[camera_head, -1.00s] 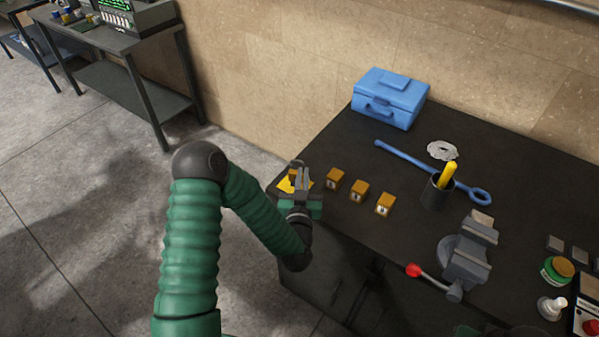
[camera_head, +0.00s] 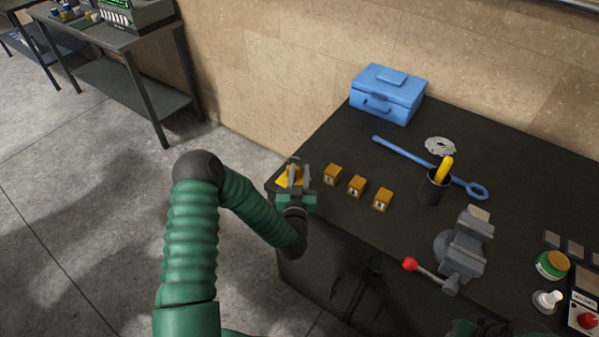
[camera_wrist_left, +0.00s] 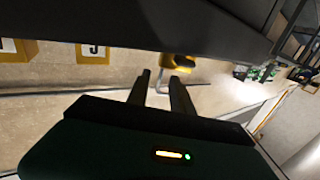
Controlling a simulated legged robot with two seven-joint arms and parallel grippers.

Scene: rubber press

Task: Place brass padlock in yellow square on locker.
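My left gripper (camera_head: 297,177) is over the near left corner of the dark locker top (camera_head: 345,140), with its two fingers apart. A small brass-coloured object, seemingly the padlock (camera_head: 293,161), shows just behind the fingers. In the left wrist view a yellow-brass object (camera_wrist_left: 178,61) sits just beyond the open fingertips (camera_wrist_left: 160,75), with a gap between them. I cannot tell whether it touches the surface or lies fully inside the square. Of my right arm only a sliver shows at the bottom edge.
Several brass blocks with white labels, one of them a block (camera_head: 357,186), stand in a row right of the gripper. Behind are a blue toolbox (camera_head: 388,93) and a blue wrench (camera_head: 410,153). A black cup (camera_head: 432,188) and a grey vise (camera_head: 463,250) stand further right.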

